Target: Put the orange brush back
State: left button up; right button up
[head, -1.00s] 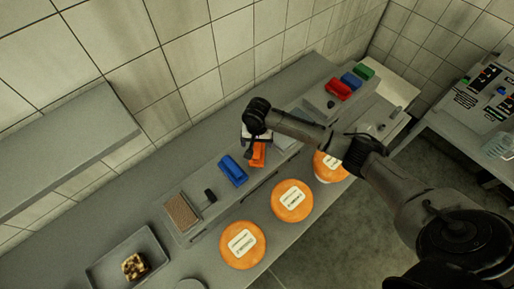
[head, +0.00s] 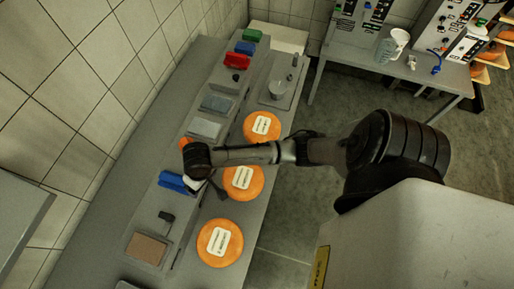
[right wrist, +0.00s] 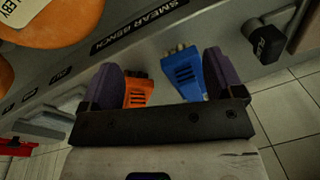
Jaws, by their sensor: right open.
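The orange brush (head: 184,143) lies on the grey bench, mostly hidden behind my right wrist in the head view. The right wrist view shows the orange brush (right wrist: 138,94) beside my left-hand finger and the blue brush (right wrist: 188,74) beside the right-hand one. My right gripper (right wrist: 160,78) is open, its purple-padded fingers on either side of the two brushes. I cannot tell whether a finger touches either brush. In the head view, the blue brush (head: 172,181) lies just nearer than the orange one. My left gripper is not in view.
Three orange cheese wheels (head: 220,243) line the bench's front side. Red (head: 238,61) and green (head: 252,36) brushes lie at the far end. A black-handled tool (head: 166,216) and brown pad (head: 147,249) are at the near end. A tiled wall borders the bench.

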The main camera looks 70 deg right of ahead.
jog(key=s+r+n+t, duration=0.1)
jog(key=s+n, duration=0.1)
jog(key=s, duration=0.7)
jog(key=s+r+n+t+h, duration=0.1)
jog(key=s+n, duration=0.2)
jog(key=s, duration=0.7)
jog(key=shift+s+r, duration=0.25)
jog(key=shift+r, duration=0.1)
jog(key=shift+a, duration=0.1)
notch_tip(320, 180, up, 6)
jog(key=p, duration=0.6)
